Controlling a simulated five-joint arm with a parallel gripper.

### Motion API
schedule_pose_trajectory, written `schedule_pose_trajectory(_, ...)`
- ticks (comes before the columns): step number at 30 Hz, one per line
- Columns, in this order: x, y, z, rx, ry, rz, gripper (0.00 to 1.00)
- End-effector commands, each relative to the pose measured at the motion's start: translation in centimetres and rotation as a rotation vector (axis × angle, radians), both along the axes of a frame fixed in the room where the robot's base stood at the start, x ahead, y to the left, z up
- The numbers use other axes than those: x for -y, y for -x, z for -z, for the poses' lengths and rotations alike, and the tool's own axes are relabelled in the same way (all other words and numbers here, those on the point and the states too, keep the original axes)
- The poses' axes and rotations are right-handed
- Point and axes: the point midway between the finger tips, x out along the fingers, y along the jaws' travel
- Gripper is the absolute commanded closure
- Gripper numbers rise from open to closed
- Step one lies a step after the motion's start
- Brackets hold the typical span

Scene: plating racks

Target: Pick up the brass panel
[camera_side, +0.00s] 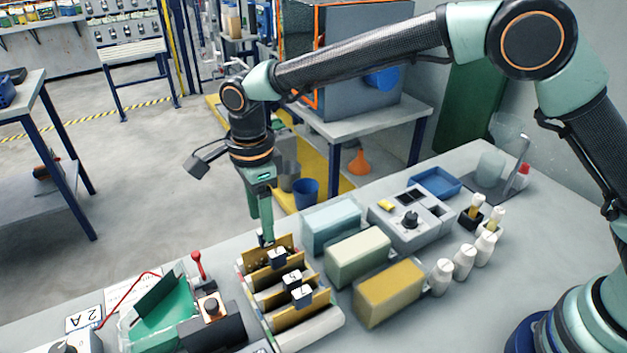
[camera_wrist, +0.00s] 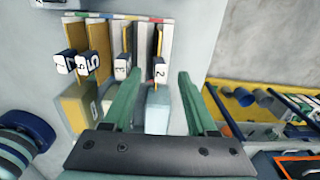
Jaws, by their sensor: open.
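A pale rack (camera_side: 322,333) holds several upright brass-coloured panels, each with a dark clip and a white number tag. The farthest panel (camera_side: 287,241) stands at the rack's back end, under my gripper (camera_side: 266,238). In the wrist view, my open gripper (camera_wrist: 160,78) has its two green fingers on either side of the clip tagged 2 (camera_wrist: 159,71), with gaps showing. The edge of that panel (camera_wrist: 160,40) runs away from the clip. A clip tagged 3 (camera_wrist: 122,67) sits just left of the fingers. I cannot tell the panels apart by metal.
Light blue (camera_side: 331,225), pale green (camera_side: 357,256) and yellow (camera_side: 390,292) blocks stand right of the rack. White bottles (camera_side: 463,262) stand farther right.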

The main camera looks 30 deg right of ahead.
Motion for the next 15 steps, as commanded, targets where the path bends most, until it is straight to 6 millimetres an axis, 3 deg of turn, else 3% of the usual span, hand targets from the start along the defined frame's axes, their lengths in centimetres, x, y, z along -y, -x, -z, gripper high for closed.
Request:
schedule_pose_trajectory(9,0.4,0.2,4.3,-0.003,0.002,0.0,0.42)
schedule_pose_trajectory(15,0.4,0.2,4.8,-0.001,0.0,0.0,0.42)
